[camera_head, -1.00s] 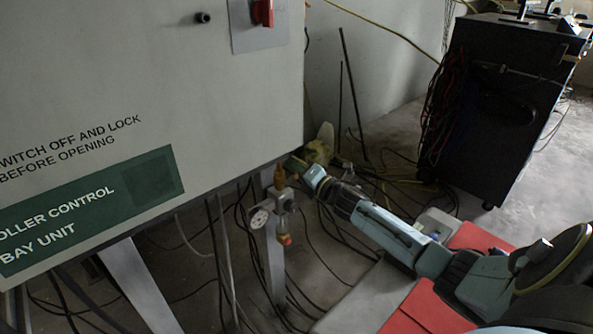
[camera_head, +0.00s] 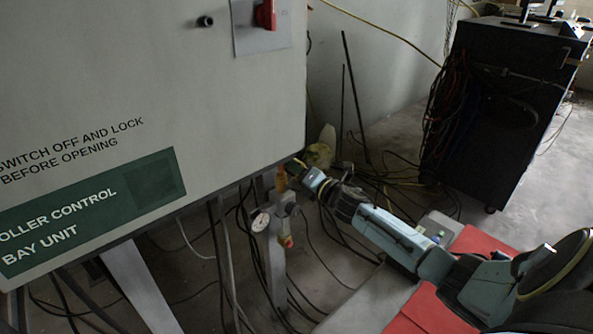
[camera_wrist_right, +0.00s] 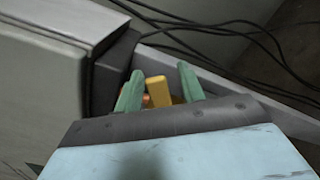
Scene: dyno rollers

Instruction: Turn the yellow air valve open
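The yellow air valve (camera_head: 281,180) sits on top of a small air fitting with a round gauge (camera_head: 260,222), on a grey post just beyond the cabinet's lower right corner. My right gripper (camera_head: 296,166) reaches in from the right and is at the valve. In the right wrist view the yellow handle (camera_wrist_right: 158,91) stands between my two green fingertips (camera_wrist_right: 160,86). The fingers are apart, with a clear gap on the right side of the handle. The handle is nearer the left finger; I cannot tell whether they touch. My left gripper is not in view.
The large grey control cabinet (camera_head: 120,90) with a red switch (camera_head: 265,15) is close to the left of my right gripper. Dark cables hang and lie around the post.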

